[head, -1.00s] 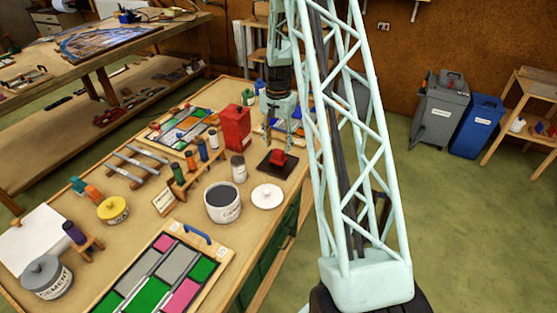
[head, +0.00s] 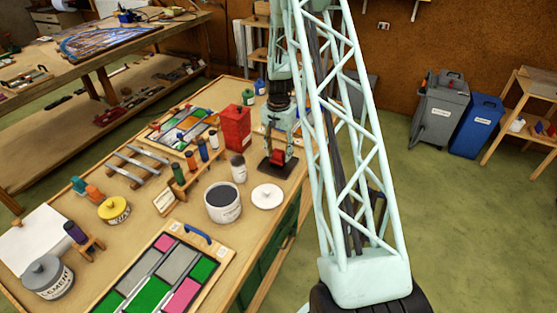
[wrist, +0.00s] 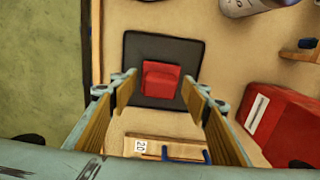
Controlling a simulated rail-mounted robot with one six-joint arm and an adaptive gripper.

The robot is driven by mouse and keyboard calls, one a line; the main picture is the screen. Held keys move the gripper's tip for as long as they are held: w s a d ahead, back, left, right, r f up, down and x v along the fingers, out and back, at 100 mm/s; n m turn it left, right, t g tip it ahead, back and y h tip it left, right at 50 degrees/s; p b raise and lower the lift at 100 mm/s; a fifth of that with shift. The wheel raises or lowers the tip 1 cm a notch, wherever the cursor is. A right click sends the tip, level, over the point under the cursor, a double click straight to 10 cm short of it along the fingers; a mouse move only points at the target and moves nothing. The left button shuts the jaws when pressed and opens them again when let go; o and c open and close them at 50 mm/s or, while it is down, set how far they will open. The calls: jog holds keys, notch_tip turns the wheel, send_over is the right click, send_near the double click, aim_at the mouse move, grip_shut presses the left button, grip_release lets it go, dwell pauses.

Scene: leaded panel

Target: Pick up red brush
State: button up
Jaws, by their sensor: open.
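The red brush (head: 278,157) sits on a dark square pad (head: 264,165) near the right edge of the bench. In the wrist view the red brush (wrist: 161,82) shows as a blocky red shape on the dark pad (wrist: 150,50). My gripper (wrist: 160,92) is open above it, with one finger on each side of the brush in the picture. I see gaps between the fingers and the brush. In the head view my gripper (head: 279,148) points down over the brush and partly covers it.
A red box (head: 236,127) stands left of my gripper. A rack of small bottles (head: 195,175) lies farther left. The bench edge is close on the right.

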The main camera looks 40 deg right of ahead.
jog(key=c, duration=1)
jog(key=shift+r, duration=0.15)
jog(key=shift+r, duration=1.65)
jog(key=s+a+b, duration=0.1)
jog(key=s+a, duration=0.3)
jog(key=s, duration=0.3)
jog(key=s+a+r+b, duration=0.1)
jog(key=s+a, duration=0.2)
jog(key=s, duration=0.4)
jog(key=shift+a+r, duration=0.25)
jog(key=shift+a, duration=0.1)
jog(key=o, duration=0.4)
jog(key=shift+c, duration=1.3)
